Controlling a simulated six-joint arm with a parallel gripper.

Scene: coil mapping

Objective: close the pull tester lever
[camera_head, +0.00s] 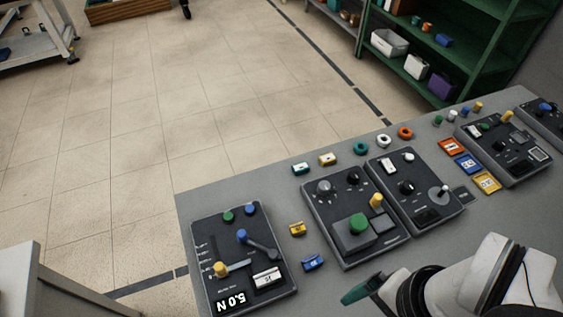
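A yellow knob (220,269) sits on a short bar beside a marked scale. My gripper (360,290) is at the bottom, right of this panel and apart from it. Only a dark green tip shows clearly, so its opening is unclear and I see nothing held.
Two dark control panels (330,240) (430,215) stand right of the tester, the nearer with a green button. Small yellow (297,228) and blue (313,262) blocks lie between. More panels and coloured pieces are farther right. The grey table's left edge (182,205) borders open floor.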

